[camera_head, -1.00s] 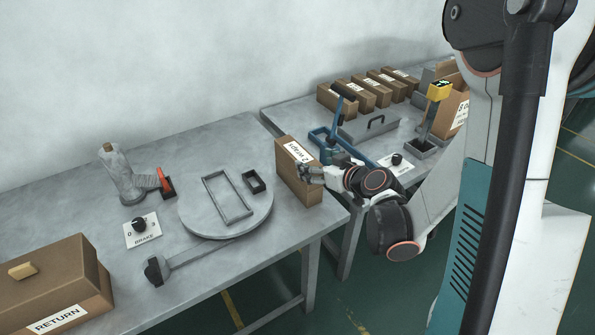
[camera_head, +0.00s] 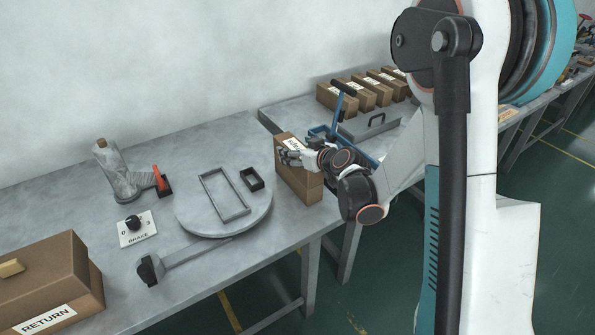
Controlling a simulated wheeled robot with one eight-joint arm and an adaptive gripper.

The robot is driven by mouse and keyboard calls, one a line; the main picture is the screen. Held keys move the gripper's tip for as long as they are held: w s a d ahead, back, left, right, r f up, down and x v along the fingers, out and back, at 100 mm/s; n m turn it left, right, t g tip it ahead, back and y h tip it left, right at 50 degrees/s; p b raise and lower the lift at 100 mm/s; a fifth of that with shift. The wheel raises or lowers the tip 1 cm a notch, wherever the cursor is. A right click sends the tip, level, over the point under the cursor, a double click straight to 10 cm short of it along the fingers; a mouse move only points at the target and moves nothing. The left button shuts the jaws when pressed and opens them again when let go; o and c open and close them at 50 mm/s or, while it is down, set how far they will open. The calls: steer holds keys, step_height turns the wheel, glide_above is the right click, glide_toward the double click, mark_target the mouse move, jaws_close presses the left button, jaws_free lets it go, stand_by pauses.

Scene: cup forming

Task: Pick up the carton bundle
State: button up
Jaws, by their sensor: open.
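The carton bundle looks to be the brown carton (camera_head: 303,185) with a white label, standing upright at the right end of the near table. My gripper (camera_head: 286,157) is open at the carton's upper part, in front of its labelled face. Its fingers overlap the label and hide most of the writing. I cannot tell whether the fingers touch the carton.
A round turntable (camera_head: 190,222) with a rectangular frame (camera_head: 225,197) and a small dark tray (camera_head: 252,180) lies left of the carton. A brake dial (camera_head: 134,225), a wrapped roll (camera_head: 118,170) and a RETURN box (camera_head: 45,275) stand further left. Several cartons (camera_head: 362,92) line the rear table.

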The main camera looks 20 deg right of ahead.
jaws_close()
steer(key=shift+r, duration=0.15)
